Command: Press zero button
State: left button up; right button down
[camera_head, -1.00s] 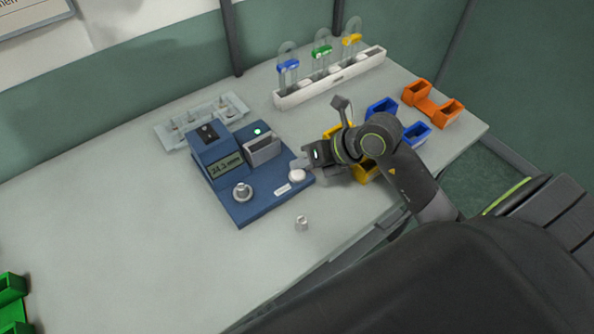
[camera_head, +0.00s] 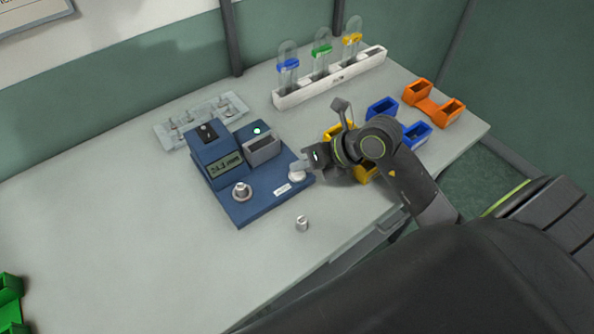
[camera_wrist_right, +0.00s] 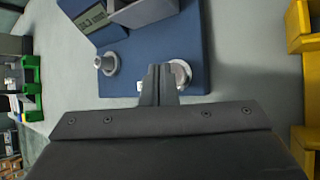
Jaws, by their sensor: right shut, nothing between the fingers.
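The blue measuring device (camera_head: 245,207) stands on the table, with a grey display (camera_head: 226,167) whose digits are hard to read. A round white button (camera_head: 297,175) sits at the right corner of its base, beside a small white label (camera_head: 283,190). My right gripper (camera_head: 301,166) is shut and empty, its tips at the button; it also shows in the right wrist view (camera_wrist_right: 159,72), where the tips partly cover the button (camera_wrist_right: 180,72). Whether they touch it I cannot tell. A metal knob (camera_head: 241,191) stands on the left of the base. My left gripper is not in view.
A small metal cylinder (camera_head: 301,223) stands on the table in front of the device. A white rack (camera_head: 330,79) with coloured-clip tubes is behind. Yellow (camera_head: 364,172), blue (camera_head: 416,134) and orange (camera_head: 433,104) holders are to the right.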

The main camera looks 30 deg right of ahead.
aim_at(303, 175)
jog(key=shift+f+b, duration=0.4)
jog(key=shift+f, duration=0.15)
jog(key=shift+r, duration=0.1)
dwell(0.3)
jog(key=shift+r+p, duration=0.85)
jog(key=shift+r, duration=0.1)
notch_tip(303, 175, up, 6)
jog(key=p, duration=0.5)
dwell(0.5)
